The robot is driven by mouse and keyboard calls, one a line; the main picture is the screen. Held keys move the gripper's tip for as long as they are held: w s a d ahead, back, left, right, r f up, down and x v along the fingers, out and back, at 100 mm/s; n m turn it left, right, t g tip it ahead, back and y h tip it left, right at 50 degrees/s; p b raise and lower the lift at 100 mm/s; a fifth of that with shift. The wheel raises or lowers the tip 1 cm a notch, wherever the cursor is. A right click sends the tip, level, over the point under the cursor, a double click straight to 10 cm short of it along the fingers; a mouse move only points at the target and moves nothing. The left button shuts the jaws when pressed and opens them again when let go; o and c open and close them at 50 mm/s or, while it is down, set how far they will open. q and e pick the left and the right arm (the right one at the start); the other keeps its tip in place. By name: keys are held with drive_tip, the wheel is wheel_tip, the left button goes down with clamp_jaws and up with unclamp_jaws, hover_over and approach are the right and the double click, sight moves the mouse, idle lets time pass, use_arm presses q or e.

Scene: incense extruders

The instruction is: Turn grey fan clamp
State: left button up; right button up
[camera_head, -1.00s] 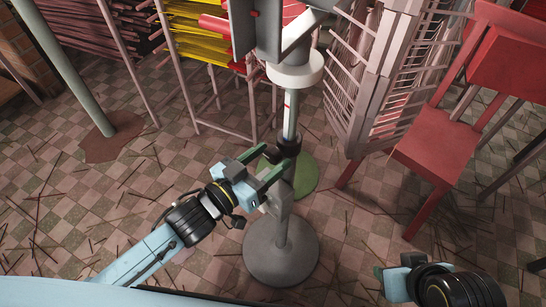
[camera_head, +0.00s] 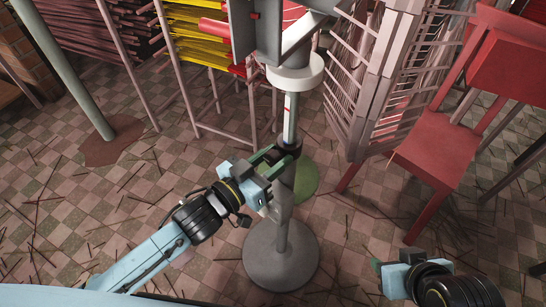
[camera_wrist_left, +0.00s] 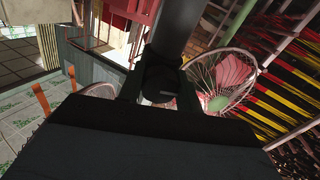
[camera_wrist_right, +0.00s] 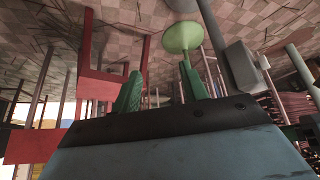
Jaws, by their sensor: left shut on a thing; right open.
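The grey fan stands in the middle of the head view on a round base (camera_head: 281,262), with a pale upper pole (camera_head: 290,124) and a grey head cut off at the top edge. Its dark clamp (camera_head: 291,149) sits on the pole below the pale section. My left gripper (camera_head: 276,154) is shut on the clamp from the left; the green fingers partly hide it. The left wrist view shows the dark clamp (camera_wrist_left: 158,80) close in front of the jaws. My right gripper (camera_head: 378,268) is open and empty at lower right; its spread green fingers (camera_wrist_right: 158,92) show in the right wrist view.
A red chair (camera_head: 435,150) stands at right, beside a pale slatted rack (camera_head: 385,75). A rack with yellow and red sticks (camera_head: 197,45) is behind left. Thin sticks litter the tiled floor.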

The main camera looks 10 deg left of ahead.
use_arm(q)
drive_tip(key=shift+r+m+p, duration=0.15)
drive_tip(key=shift+m+p, duration=0.75)
drive_tip(key=shift+p, duration=0.2)
drive_tip(key=m+p, duration=0.2)
drive_tip(key=m, duration=0.2)
use_arm(e)
drive_tip(key=s+d+f+g, duration=0.1)
drive_tip(key=d+f, duration=0.1)
drive_tip(key=f, duration=0.3)
drive_tip(key=s+d+f+g+h, duration=0.1)
drive_tip(key=d+f+g, duration=0.1)
drive_tip(key=f, duration=0.4)
drive_tip(key=shift+s+d+f, duration=0.15)
drive_tip(key=shift+s+d, duration=0.15)
drive_tip(key=shift+s, duration=0.1)
use_arm(q)
drive_tip(key=o, duration=1)
drive_tip(key=shift+s+a+p, duration=0.1)
drive_tip(key=shift+p, duration=0.2)
drive_tip(key=p+v, duration=0.2)
drive_tip(key=v, duration=1.1)
drive_tip(key=shift+p, duration=0.3)
use_arm(e)
drive_tip(key=s+d+f, duration=0.2)
drive_tip(key=d+f, duration=0.1)
drive_tip(key=f, duration=0.3)
drive_tip(key=shift+d+g+h, duration=0.3)
drive_tip(key=shift+h, duration=0.1)
